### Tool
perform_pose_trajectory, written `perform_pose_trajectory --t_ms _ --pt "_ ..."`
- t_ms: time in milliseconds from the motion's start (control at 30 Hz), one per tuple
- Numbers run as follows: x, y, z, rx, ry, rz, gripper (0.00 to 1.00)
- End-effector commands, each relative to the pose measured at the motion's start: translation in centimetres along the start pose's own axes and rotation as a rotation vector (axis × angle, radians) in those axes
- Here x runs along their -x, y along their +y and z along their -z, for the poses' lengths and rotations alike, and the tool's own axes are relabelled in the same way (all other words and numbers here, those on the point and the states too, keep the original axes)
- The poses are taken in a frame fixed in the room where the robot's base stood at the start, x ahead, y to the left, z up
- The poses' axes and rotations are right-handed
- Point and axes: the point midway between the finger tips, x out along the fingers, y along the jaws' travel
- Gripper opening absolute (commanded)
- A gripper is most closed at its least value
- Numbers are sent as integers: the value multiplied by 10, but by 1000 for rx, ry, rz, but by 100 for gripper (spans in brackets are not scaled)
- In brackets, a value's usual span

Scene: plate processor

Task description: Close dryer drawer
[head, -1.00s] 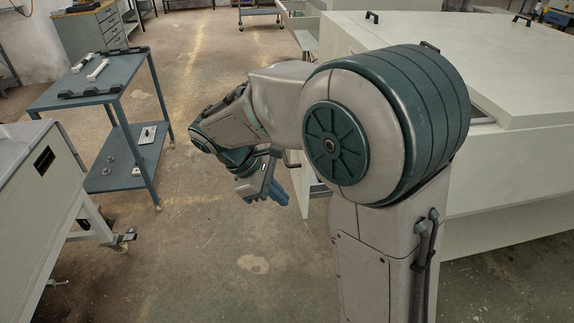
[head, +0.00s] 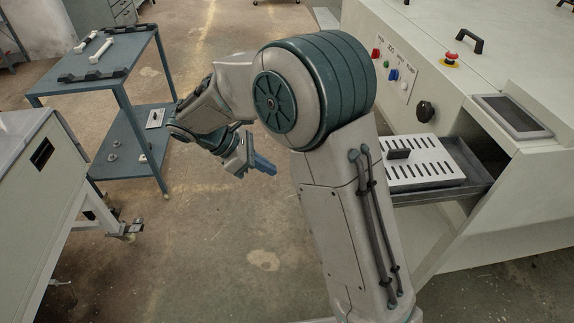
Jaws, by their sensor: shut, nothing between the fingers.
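An open drawer (head: 474,186) sticks out of the front of the white machine (head: 440,90) on the right. Its dark opening shows behind it. A white slotted plate (head: 420,165) with a small dark handle lies in the drawer. Part of the drawer's left side is hidden behind my arm. I cannot tell from a label whether this is the dryer drawer. My gripper (head: 262,165) has blue fingers, shut and empty. It hangs in free space over the floor, to the left of the drawer and apart from it.
The machine front has buttons and a black knob (head: 425,111); a red emergency button (head: 450,59) sits on top. A blue-grey cart (head: 120,85) with white parts stands at the left. A light cabinet (head: 30,200) is at the near left. The middle floor is clear.

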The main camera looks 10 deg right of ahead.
Motion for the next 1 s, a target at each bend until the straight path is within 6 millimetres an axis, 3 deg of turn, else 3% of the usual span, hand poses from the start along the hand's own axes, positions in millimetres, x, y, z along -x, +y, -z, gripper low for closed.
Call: perform_pose_trajectory --t_ms 467,700,1000 --pt "-96 -1 -1 0 -1 6 0" --pt "-115 -1 -25 -2 0 2 0" --pt "-120 0 -29 -1 0 1 0"
